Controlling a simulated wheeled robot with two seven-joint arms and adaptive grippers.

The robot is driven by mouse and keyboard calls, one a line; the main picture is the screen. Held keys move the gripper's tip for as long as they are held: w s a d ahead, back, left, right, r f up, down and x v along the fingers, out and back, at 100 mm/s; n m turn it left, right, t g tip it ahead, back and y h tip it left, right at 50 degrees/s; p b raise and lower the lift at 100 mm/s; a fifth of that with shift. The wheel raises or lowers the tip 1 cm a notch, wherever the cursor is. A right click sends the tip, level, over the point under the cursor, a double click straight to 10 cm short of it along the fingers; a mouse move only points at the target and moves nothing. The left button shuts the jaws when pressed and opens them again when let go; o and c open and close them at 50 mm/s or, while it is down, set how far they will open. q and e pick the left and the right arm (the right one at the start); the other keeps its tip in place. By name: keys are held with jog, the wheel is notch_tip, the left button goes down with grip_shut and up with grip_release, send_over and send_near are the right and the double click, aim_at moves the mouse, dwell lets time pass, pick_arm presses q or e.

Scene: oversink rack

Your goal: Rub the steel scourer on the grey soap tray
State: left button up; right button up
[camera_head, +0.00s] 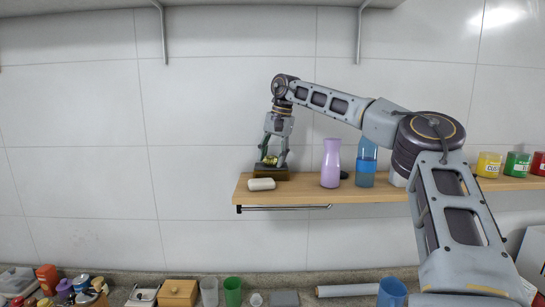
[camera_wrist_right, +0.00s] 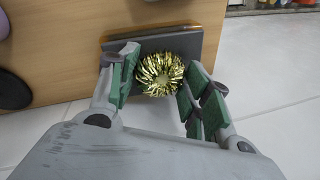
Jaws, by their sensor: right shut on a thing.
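A shiny gold-coloured scourer (camera_wrist_right: 160,74) sits between the green pads of my right gripper (camera_wrist_right: 156,82). My right gripper (camera_head: 273,163) is shut on the scourer (camera_head: 270,160), with its fingers pointing down at the left end of the wooden shelf. My left gripper is not in view.
A white bar (camera_head: 261,184) lies at the shelf's front edge by the block. A purple vase (camera_head: 331,163) and a blue bottle (camera_head: 366,162) stand to the right on the shelf (camera_head: 300,191). A rail hangs beneath. Cups and a wooden box (camera_head: 178,292) crowd the counter.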

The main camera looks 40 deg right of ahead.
aim_at(272, 157)
dwell(0.3)
jog(key=shift+w+a+v, duration=0.1)
jog(key=shift+w+v, duration=0.15)
jog(key=shift+v, duration=0.9)
jog(key=shift+w+a+v, duration=0.1)
jog(key=shift+w+v, duration=0.1)
jog(key=shift+v, duration=0.95)
jog(key=shift+w+a+v, duration=0.1)
jog(key=shift+w+v, duration=0.15)
jog(key=shift+v, duration=0.85)
jog(key=shift+s+r, duration=0.1)
jog(key=shift+c, duration=0.2)
